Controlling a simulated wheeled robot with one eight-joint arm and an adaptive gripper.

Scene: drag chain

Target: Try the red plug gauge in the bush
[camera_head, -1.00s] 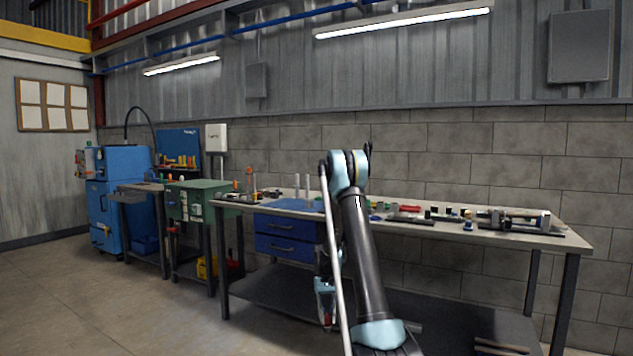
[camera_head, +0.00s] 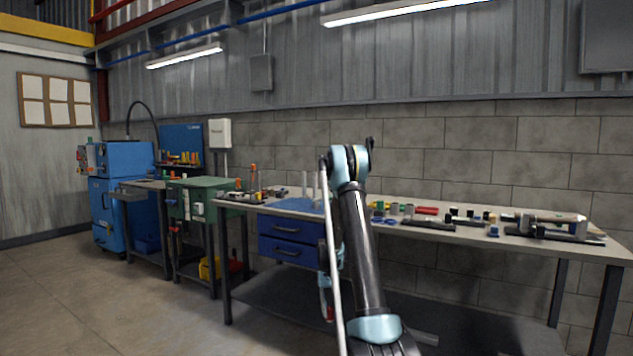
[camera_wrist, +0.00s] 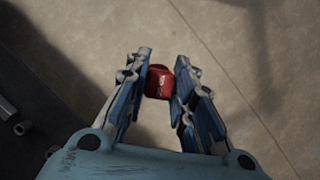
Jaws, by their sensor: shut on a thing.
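My gripper (camera_wrist: 160,88) is shut on the red plug gauge (camera_wrist: 159,82) in the wrist view, with a blue finger on each side of it. Only the red end of the gauge shows, with pale marking on it. The concrete floor lies beneath. In the head view my gripper (camera_head: 327,300) hangs low in front of the workbench, mostly hidden behind my arm, with a bit of red at its lower end. I cannot make out the bush for certain among the small parts on the bench.
The long workbench (camera_head: 560,240) carries several small parts, a blue mat (camera_head: 290,204) and a red item (camera_head: 427,210). Blue drawers (camera_head: 285,226) hang under its top. A green cabinet (camera_head: 200,195) and a blue machine (camera_head: 125,160) stand to the left. The floor (camera_head: 150,310) in front is clear.

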